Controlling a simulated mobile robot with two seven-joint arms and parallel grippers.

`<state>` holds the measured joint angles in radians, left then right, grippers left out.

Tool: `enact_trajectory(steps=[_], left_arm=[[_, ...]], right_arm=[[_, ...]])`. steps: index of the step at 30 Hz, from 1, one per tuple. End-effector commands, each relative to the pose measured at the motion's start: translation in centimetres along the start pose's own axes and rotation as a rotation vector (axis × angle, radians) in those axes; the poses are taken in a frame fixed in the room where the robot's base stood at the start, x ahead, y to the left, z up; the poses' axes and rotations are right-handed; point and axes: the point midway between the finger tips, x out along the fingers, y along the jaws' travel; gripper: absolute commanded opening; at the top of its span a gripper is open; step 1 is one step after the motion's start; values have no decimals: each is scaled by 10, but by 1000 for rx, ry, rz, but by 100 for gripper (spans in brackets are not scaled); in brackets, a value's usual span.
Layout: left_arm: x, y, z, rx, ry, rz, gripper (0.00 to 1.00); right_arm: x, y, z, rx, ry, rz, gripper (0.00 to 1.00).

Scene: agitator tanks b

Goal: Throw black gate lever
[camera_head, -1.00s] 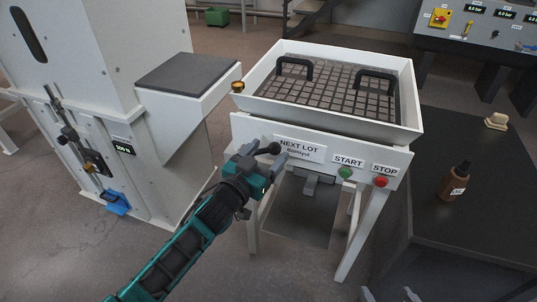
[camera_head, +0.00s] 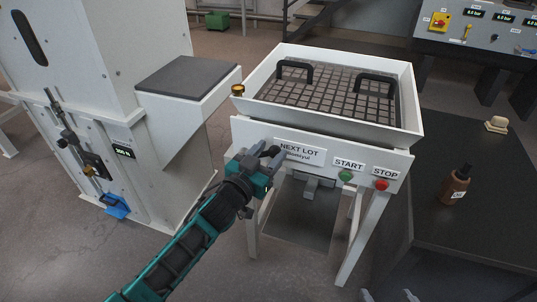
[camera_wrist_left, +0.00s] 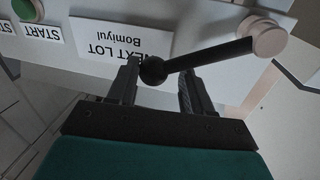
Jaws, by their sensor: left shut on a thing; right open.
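The black gate lever (camera_wrist_left: 205,57) is on the white front panel of the sieve stand, beside the NEXT LOT sign. In the left wrist view its round knob (camera_wrist_left: 153,70) lies between the fingers, and its rod runs up right to a pale round pivot (camera_wrist_left: 266,38). My left gripper (camera_head: 270,154) is shut on the lever at its knob end; the fingers hide part of it in the head view. My right gripper (camera_head: 388,295) is open and empty at the bottom edge, mostly out of frame.
The sieve stand (camera_head: 410,133) has a green START button (camera_head: 345,176) and a red STOP button (camera_head: 381,185). A brown bottle (camera_head: 456,186) stands on the dark table (camera_head: 470,232) at right. A white machine (camera_head: 90,60) with another lever stands at left.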

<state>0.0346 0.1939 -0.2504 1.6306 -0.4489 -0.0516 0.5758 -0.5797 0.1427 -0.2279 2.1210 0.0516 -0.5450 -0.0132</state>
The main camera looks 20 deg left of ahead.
Motion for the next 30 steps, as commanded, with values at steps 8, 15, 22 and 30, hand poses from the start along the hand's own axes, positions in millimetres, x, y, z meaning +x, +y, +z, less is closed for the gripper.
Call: enact_trajectory(steps=[8,15,22,30], left_arm=[[-1,3,4,-12,-8,4,0],[-2,3,3,-30,-8,5,0],[-3,-2,-4,-124,5,2,0],[-6,-19,-19,-338,44,-3,0]], right_arm=[[0,0,0,-1,1,1,78],[-1,1,-2,-1,2,2,78],[-7,2,-11,-1,9,7,78],[-17,7,-20,-10,11,22,78]])
